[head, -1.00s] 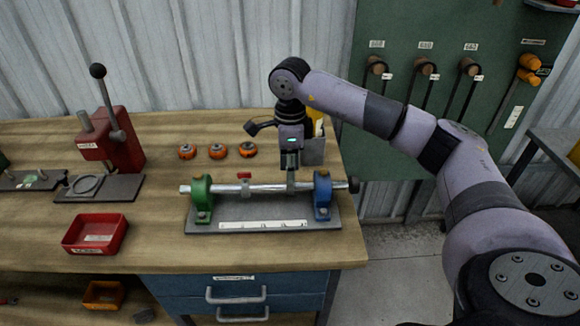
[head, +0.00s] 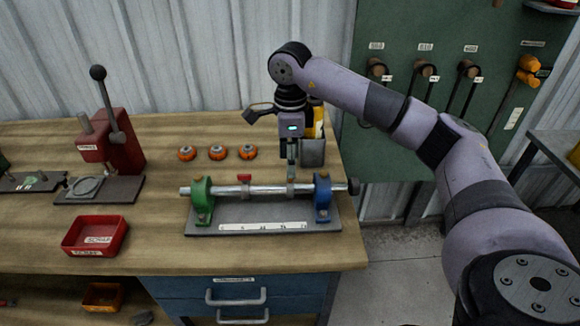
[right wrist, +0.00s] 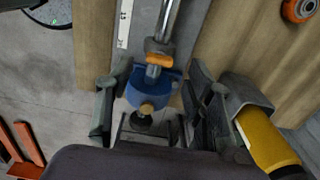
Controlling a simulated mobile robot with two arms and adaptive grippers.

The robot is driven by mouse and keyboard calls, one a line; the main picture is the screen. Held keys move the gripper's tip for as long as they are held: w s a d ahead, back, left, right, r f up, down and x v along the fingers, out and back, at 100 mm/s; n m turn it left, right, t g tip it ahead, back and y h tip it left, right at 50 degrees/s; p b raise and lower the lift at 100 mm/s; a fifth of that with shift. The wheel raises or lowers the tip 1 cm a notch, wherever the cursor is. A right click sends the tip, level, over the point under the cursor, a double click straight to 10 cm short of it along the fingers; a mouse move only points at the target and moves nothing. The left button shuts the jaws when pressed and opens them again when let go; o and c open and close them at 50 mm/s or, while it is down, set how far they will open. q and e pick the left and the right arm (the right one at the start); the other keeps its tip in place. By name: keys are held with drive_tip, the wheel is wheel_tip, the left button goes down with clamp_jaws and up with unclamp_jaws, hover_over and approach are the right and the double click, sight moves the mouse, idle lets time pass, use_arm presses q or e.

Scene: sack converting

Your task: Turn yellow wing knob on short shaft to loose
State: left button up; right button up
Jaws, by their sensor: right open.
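A steel shaft (head: 262,189) lies across a fixture between a green stand (head: 202,199) and a blue stand (head: 322,198). A yellow-orange wing knob (right wrist: 160,60) sits on a collar on the shaft beside the blue stand (right wrist: 150,87) in the right wrist view. In the head view, that knob is hidden or too small to tell behind my right gripper (head: 291,160). My right gripper is above the shaft, pointing down. In the right wrist view its fingers (right wrist: 152,100) are spread and empty, apart from the knob. My left gripper is not in view.
A red knob (head: 243,179) sits farther left on the shaft. Several orange rings (head: 217,153) lie behind the fixture. A red press (head: 110,150) and red tray (head: 95,236) stand left.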

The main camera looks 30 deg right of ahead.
wheel_tip(320, 180, up, 9)
idle(0.3)
drive_tip(key=shift+f, duration=0.15)
idle(0.3)
